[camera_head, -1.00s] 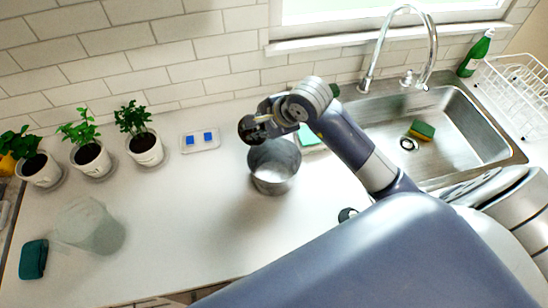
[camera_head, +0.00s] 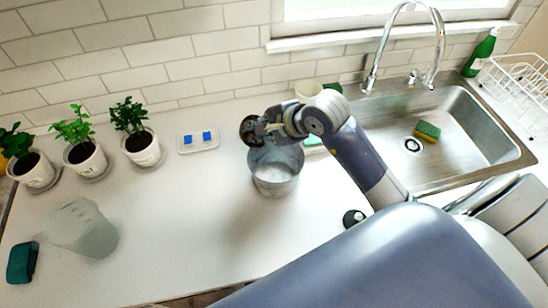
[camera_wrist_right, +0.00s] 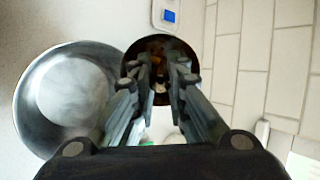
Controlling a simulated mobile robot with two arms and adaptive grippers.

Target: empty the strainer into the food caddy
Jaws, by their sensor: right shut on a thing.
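My right gripper (camera_head: 262,130) is shut on the strainer (camera_head: 248,131), a small dark round bowl. In the right wrist view the strainer (camera_wrist_right: 160,52) sits beyond the fingertips (camera_wrist_right: 160,85), with brown bits inside. The food caddy looks to be the open grey metal bin (camera_head: 274,178) standing on the counter. The strainer is at the bin's back-left rim in the head view, above or just beside it; its height is unclear. In the wrist view the bin (camera_wrist_right: 40,95) lies left of the strainer, its pale inside showing no clear contents. My left gripper is not in view.
A tray with blue blocks (camera_head: 199,142) lies left of the bin. Several potted plants (camera_head: 142,150), a translucent jug (camera_head: 82,230) and a teal item (camera_head: 22,262) stand farther left. A white cup (camera_head: 308,90) stands behind my wrist. The sink (camera_head: 470,130) is at right.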

